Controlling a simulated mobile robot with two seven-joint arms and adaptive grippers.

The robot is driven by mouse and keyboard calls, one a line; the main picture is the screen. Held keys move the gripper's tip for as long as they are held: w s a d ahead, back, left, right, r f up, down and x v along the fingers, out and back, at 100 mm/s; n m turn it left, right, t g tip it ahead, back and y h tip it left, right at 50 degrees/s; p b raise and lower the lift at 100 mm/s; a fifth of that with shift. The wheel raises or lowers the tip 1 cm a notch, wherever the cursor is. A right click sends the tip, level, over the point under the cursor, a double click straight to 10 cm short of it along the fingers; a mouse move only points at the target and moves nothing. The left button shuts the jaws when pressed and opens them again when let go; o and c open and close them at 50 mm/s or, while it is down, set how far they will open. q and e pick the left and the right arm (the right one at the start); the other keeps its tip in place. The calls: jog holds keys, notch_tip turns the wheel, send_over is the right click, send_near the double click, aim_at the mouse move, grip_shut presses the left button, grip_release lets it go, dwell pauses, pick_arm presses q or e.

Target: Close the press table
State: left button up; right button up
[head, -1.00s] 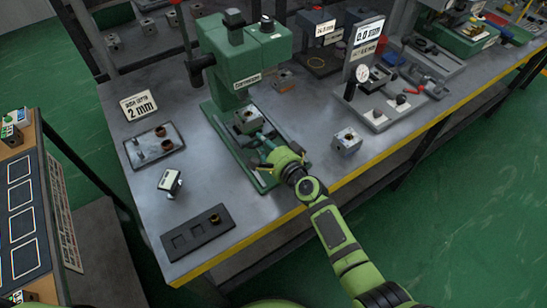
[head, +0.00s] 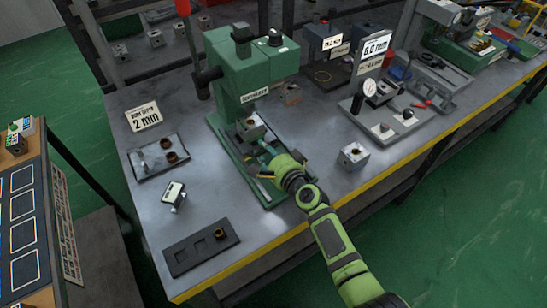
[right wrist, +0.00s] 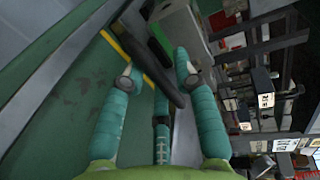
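The green press (head: 247,65) stands on the grey bench. Its table carries a grey metal block (head: 250,128) below the press head. My right gripper (head: 266,158) is at the front end of the press base, just in front of this block. In the right wrist view my right gripper (right wrist: 158,78) has its teal fingers spread. A dark bar (right wrist: 150,68) with a green part (right wrist: 159,35) runs between and beyond them. I cannot tell whether a finger touches it. My left gripper is not in view.
A loose metal block (head: 353,156) sits right of the press. A gauge stand (head: 388,125) is farther right. A "2 mm" sign (head: 143,116), a metal tray (head: 160,157), a small display (head: 173,192) and a dark fixture (head: 200,247) lie to the left.

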jog(key=v, duration=1.1)
jog(key=shift+s+d+r, duration=0.1)
jog(key=shift+s+d, duration=0.15)
jog(key=shift+s, duration=0.05)
